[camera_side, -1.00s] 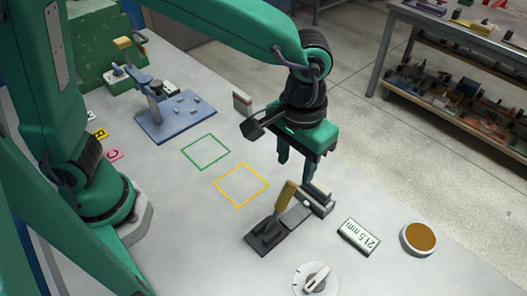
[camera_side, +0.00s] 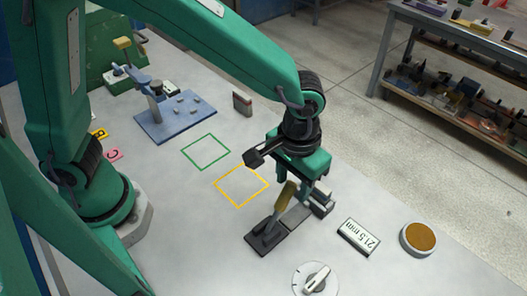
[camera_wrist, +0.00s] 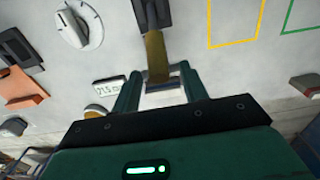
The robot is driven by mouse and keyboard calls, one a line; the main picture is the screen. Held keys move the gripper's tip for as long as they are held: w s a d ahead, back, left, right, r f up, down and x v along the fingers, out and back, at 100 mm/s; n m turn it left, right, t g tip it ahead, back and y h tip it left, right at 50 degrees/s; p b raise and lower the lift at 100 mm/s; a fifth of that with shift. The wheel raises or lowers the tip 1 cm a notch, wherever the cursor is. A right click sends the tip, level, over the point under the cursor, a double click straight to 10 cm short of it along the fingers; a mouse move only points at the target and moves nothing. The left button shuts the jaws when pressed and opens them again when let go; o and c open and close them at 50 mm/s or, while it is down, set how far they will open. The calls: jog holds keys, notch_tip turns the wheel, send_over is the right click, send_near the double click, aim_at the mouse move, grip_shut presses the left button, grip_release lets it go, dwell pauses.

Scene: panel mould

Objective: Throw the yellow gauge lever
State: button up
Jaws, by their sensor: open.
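The yellow gauge lever (camera_side: 284,196) stands up from a dark base (camera_side: 267,236) on the table, leaning slightly right in the side view. In the wrist view the yellow lever (camera_wrist: 156,56) reaches in between my gripper's two fingers. My gripper (camera_wrist: 160,84) is open, with one finger on each side of the lever's end. In the side view my gripper (camera_side: 298,198) is low over the gauge, close to the lever's top. The fingers do not visibly close on it. A display (camera_side: 359,237) reading 21.5 mm lies right of the gauge.
A white dial (camera_side: 315,279) sits in front of the gauge and a round brown-topped button (camera_side: 419,238) to the right. Yellow (camera_side: 241,203) and green (camera_side: 187,152) outlined squares are empty. A blue fixture (camera_side: 174,121) with another yellow-handled lever stands further back.

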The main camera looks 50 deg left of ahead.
grip_shut()
